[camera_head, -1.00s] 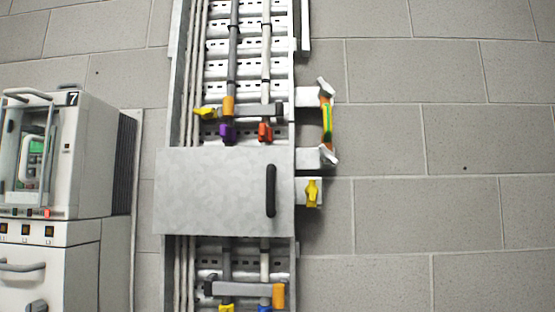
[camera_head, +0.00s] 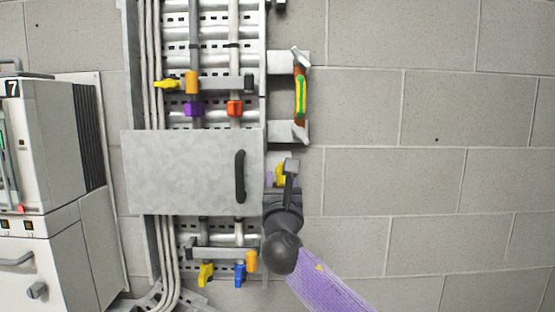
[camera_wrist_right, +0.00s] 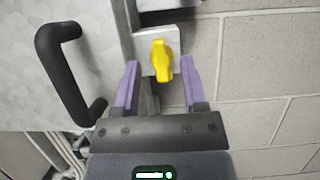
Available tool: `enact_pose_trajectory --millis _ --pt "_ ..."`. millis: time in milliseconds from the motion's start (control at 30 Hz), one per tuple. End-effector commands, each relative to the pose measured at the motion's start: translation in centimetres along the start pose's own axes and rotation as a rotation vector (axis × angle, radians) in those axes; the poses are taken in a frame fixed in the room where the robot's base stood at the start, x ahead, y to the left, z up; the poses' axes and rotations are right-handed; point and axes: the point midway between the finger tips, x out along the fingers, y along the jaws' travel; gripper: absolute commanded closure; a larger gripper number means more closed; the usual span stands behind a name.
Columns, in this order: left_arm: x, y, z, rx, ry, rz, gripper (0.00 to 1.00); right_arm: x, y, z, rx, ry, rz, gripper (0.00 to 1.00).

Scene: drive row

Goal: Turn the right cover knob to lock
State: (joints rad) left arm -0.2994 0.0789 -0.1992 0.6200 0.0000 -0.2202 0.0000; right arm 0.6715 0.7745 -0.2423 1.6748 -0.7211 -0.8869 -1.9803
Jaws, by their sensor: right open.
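The yellow cover knob (camera_head: 281,173) sits on a small light bracket just right of the grey metal cover (camera_head: 180,170), partly hidden by my right gripper in the head view. In the right wrist view the knob (camera_wrist_right: 162,60) shows whole, its grip about upright on the bracket (camera_wrist_right: 142,42). My right gripper (camera_head: 281,180) is at the knob, coming from below. Its two purple fingers (camera_wrist_right: 160,66) are open, one on each side of the knob in the wrist view. I cannot tell whether they reach around it or touch it. My left gripper is not in view.
A black handle (camera_head: 240,176) stands on the cover, close left of my right gripper. Above is a bracketed orange-and-green strap (camera_head: 300,92). Yellow and blue knobs (camera_head: 239,274) hang below the cover. A grey cabinet (camera_head: 50,160) stands left. Bare block wall (camera_head: 430,200) lies right.

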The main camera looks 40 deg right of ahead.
Motion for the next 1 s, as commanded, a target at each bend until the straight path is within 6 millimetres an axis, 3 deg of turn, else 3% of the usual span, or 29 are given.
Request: enact_pose_trajectory --millis 100,233,600,867,1000 --pt "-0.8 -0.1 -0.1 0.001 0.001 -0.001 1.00 2.2 0.0 0.2 0.002 0.003 -0.002 0.46" --pt "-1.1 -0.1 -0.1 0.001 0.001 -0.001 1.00 3.6 0.0 0.1 0.004 0.002 -0.001 0.46" --pt "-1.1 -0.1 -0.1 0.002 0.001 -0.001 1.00 4.2 0.1 -0.1 0.003 0.003 0.002 0.46" --pt "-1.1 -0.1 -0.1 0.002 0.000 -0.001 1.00 4.2 0.1 -0.1 0.003 0.003 0.002 0.99" --pt "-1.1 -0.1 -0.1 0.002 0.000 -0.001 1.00 4.2 0.1 -0.2 0.003 0.004 0.002 1.00"
